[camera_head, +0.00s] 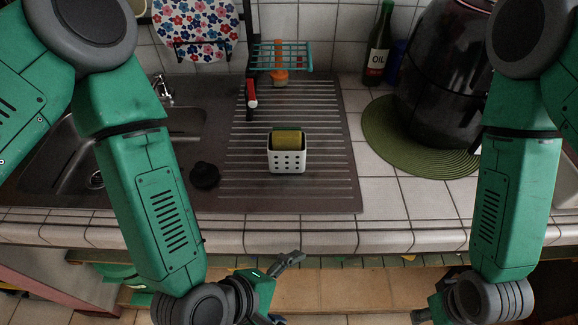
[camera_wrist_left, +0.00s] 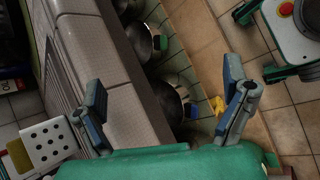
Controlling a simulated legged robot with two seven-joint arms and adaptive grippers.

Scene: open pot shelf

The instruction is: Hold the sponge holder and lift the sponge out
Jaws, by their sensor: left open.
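The white sponge holder (camera_head: 287,161), with holes in its front, stands upright on the ribbed drainboard. A yellow-brown sponge (camera_head: 286,138) sits in it, its upper part showing above the rim. The holder also shows in the left wrist view at the lower left (camera_wrist_left: 46,146). My left gripper (camera_head: 284,290) is open and empty, below and in front of the counter edge, apart from the holder. Its two spread fingers show in the left wrist view (camera_wrist_left: 165,98). My right gripper (camera_head: 424,315) is at the bottom right, mostly cut off by the frame edge.
A dark sink (camera_head: 110,140) lies left of the drainboard (camera_head: 330,185). A black stopper (camera_head: 204,175) lies left of the holder. A teal rack (camera_head: 281,57), an oil bottle (camera_head: 378,50) and a black appliance on a green mat (camera_head: 385,140) stand behind. Pots (camera_wrist_left: 170,100) sit on a shelf below the counter.

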